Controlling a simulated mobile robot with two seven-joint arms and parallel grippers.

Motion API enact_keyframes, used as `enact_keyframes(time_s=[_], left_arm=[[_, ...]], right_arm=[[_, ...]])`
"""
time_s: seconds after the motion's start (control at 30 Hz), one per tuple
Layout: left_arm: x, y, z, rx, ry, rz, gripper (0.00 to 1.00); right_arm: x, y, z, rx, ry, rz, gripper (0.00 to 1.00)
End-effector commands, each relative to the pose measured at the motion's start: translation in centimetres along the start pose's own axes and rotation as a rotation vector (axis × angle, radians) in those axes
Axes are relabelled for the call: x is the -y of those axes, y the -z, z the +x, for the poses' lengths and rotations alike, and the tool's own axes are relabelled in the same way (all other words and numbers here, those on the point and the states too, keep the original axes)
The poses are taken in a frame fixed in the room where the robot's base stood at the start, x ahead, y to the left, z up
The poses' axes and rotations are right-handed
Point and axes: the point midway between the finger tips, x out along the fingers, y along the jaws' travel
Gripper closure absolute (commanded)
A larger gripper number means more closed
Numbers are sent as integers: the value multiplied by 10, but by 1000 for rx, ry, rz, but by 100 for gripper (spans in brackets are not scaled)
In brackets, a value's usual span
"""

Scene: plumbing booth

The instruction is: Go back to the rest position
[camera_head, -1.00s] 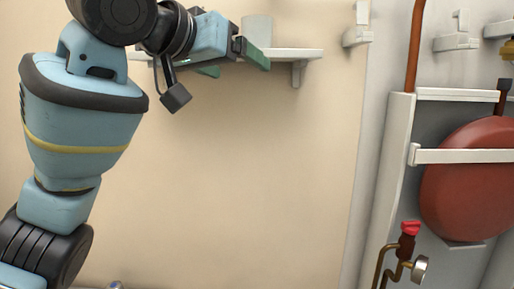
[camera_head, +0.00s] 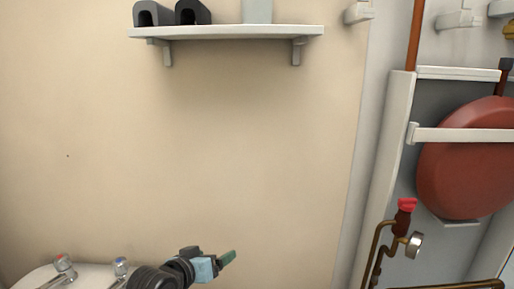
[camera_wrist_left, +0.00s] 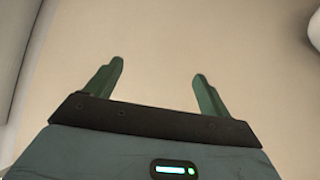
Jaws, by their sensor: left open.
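My left gripper (camera_head: 228,258) is low in the head view, beside the sink and in front of the beige wall. In the left wrist view its two green fingers (camera_wrist_left: 152,85) stand wide apart with nothing between them, so it is open and empty. Only the wrist and gripper of my left arm show in the head view. My right gripper is in neither view.
A white shelf (camera_head: 225,33) on the wall holds two black arched pieces (camera_head: 152,14) and a grey object (camera_head: 257,11). A white sink (camera_head: 42,278) with two taps is lower left. At right are a red tank (camera_head: 468,160) and copper pipes (camera_head: 372,250). The middle wall is clear.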

Motion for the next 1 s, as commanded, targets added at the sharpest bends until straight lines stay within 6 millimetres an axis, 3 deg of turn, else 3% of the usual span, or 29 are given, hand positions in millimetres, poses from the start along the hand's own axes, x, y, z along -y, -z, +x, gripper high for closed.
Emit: enact_keyframes(time_s=[0.03, 0.27, 0.47, 0.6, 0.8, 1.0], left_arm=[[10, -33, -2, 18, 20, -8, 18], [45, -152, -30, 68, 107, 7, 18], [64, -248, -76, 124, 177, 47, 18], [70, -308, -118, 169, 218, 86, 18], [71, -373, -179, 230, 256, 151, 18], [69, -399, -210, 259, 268, 188, 18]], right_arm=[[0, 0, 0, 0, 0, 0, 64], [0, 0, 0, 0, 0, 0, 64], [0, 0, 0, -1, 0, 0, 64], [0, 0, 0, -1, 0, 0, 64], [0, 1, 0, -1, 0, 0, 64], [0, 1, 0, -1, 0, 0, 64]])
